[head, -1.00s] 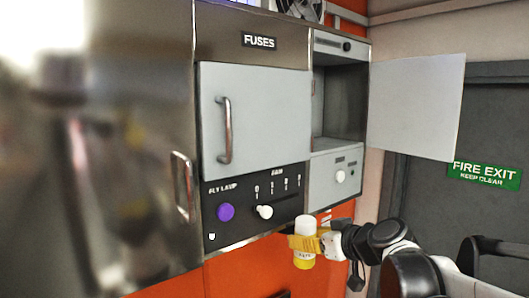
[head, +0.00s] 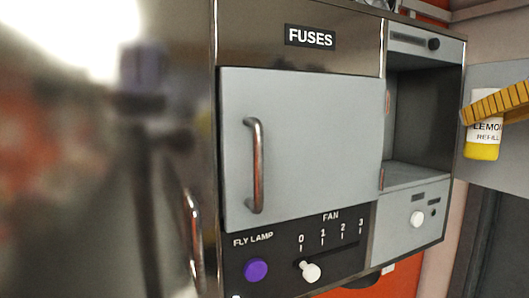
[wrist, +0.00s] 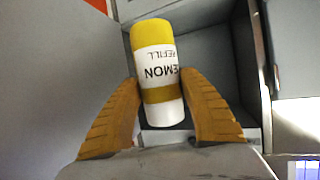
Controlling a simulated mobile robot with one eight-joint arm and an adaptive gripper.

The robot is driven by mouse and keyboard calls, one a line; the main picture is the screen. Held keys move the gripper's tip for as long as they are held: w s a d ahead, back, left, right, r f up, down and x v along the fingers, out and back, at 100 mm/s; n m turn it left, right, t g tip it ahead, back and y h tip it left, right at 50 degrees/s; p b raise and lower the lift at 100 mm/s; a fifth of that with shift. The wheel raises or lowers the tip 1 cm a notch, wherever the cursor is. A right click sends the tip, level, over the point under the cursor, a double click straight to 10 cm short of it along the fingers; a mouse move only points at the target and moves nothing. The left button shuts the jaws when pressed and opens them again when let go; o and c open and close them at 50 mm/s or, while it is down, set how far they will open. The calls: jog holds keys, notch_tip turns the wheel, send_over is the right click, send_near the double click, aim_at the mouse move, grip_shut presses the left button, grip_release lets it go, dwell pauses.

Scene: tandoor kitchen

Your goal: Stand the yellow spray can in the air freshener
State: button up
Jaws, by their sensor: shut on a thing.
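The yellow spray can (head: 481,151), with a white "LEMON REFILL" label, is upright at the right of the head view. My gripper (head: 482,110) is shut around its upper part, and the can hangs clear of any surface. In the wrist view the can (wrist: 158,65) sits between both ribbed orange fingers (wrist: 160,95). The air freshener appears to be the open grey compartment (head: 418,115), left of the can in the head view. It looks empty, with a flat floor (head: 415,174). The can is outside it, in front of its open door (head: 492,75).
Left of the compartment is a closed grey FUSES door (head: 300,150) with a metal handle (head: 256,165). Below are a purple fly lamp knob (head: 256,270) and a white fan lever (head: 310,272). A white knob (head: 417,219) is under the compartment.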

jog(key=w+a+p, duration=0.2)
jog(key=w+a, duration=0.2)
jog(key=w, duration=0.4)
jog(key=w+a+p, duration=0.2)
jog(key=w+a, duration=0.1)
jog(key=w, duration=0.5)
jog(key=f+p, duration=0.2)
jog(key=f, duration=0.4)
jog(key=shift+w+f+p, duration=0.15)
jog(key=shift+w+p, duration=0.05)
jog(key=shift+p, duration=0.1)
jog(key=shift+w+d+f, duration=0.1)
jog(key=shift+w+f, duration=0.05)
jog(key=shift+f, duration=0.15)
